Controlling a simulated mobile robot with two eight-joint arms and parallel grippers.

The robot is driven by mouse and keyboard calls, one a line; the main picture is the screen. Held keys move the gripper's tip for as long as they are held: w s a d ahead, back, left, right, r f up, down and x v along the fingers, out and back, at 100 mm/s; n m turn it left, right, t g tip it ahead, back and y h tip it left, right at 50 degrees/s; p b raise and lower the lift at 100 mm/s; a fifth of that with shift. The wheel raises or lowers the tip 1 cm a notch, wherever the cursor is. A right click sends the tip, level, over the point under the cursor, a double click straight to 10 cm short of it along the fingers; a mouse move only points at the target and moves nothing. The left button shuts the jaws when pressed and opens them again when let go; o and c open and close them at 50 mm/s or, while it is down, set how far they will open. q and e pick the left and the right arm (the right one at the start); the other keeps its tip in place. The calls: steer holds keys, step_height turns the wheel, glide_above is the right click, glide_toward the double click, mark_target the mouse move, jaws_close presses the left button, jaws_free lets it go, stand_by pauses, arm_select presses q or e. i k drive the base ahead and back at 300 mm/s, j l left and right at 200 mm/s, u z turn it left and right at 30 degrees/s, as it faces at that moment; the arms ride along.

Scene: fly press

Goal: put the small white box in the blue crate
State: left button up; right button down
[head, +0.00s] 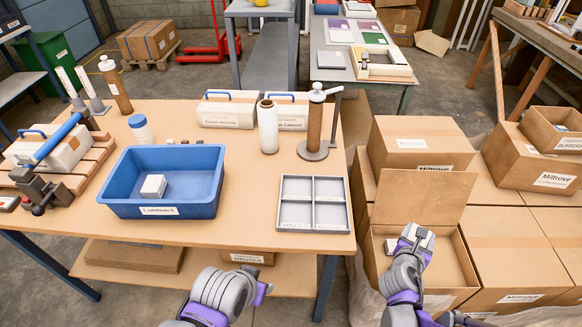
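The blue crate (119,208) stands on the wooden table, left of the middle, with a label on its front wall. A small white box (153,186) lies inside it on the crate floor. My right gripper (417,237) is over the open cardboard carton to the right of the table, apart from the crate. Its fingers show too small to tell whether they are open or shut. My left gripper (262,290) is low in front of the table's front edge. Its fingertips are not clear.
A grey divided tray (313,230) lies right of the crate. Behind stand a white roll (267,127), a brown cylinder on a round base (314,122) and white cartons (228,110). A vise (40,190) is at left. The open carton (452,299) sits among several stacked cartons.

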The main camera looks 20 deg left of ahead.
mark_target(204, 187)
steer(key=k+j, duration=0.15)
steer(key=j, duration=0.25)
steer(key=k+j+u, duration=0.1)
steer(key=j, duration=0.25)
steer(key=k+j, duration=0.2)
steer(key=j, duration=0.2)
steer(key=k+j+u, duration=0.1)
steer(key=j, duration=0.3)
steer(key=k+j, duration=0.15)
steer(key=j, duration=0.25)
steer(key=k+j+u, duration=0.1)
steer(key=j, duration=0.3)
steer(key=k, duration=0.05)
